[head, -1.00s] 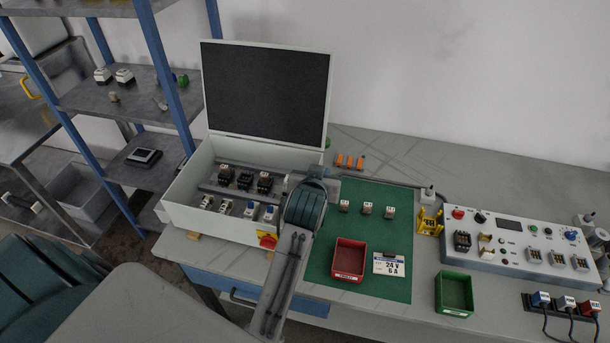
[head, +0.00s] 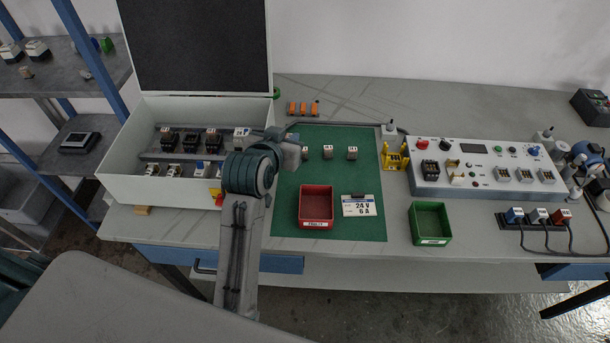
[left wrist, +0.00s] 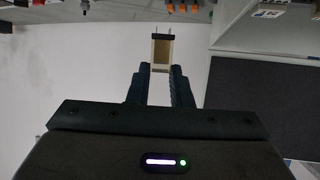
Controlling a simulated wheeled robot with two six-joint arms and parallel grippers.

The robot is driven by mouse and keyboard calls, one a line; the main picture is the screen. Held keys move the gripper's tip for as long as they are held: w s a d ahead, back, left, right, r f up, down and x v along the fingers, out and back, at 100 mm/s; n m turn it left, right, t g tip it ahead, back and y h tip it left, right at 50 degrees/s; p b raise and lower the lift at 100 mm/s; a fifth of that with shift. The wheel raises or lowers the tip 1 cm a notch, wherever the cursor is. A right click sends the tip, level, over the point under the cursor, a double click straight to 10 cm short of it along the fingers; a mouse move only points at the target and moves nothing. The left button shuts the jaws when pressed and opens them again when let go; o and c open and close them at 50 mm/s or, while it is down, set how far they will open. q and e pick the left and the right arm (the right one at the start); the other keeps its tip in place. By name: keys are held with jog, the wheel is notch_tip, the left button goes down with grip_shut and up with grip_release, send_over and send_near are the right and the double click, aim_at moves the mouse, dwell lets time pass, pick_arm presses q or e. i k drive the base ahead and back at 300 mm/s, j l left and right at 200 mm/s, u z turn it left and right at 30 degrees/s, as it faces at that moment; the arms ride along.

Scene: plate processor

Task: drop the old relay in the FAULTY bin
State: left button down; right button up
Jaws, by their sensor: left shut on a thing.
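My left gripper (left wrist: 160,72) is shut on the old relay (left wrist: 162,52), a small pale block with a yellowish face and pins at its far end, in the left wrist view. In the head view my left gripper (head: 288,148) is above the left edge of the green mat, just right of the open cabinet; the held relay is not clear there. The red bin (head: 316,204) stands on the mat, below and right of the gripper, and looks empty. Its front label appears to read FAULTY. My right gripper is not in view.
Small relays (head: 327,152) stand on the green mat (head: 290,222) behind the red bin. A card (head: 357,206) reading 24 V 6 A lies right of the bin. A green bin (head: 430,222), a yellow holder (head: 394,156) and a test panel (head: 480,170) are farther right.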

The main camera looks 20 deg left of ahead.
aim_at(315, 211)
jog(key=z, duration=1.4)
jog(key=k+j+z, duration=0.1)
jog(key=k+j, duration=0.2)
jog(key=k+j+z, duration=0.15)
jog(key=k, duration=0.35)
jog(key=k+j+z, duration=0.1)
jog(key=k+j, duration=0.2)
jog(key=k, duration=0.1)
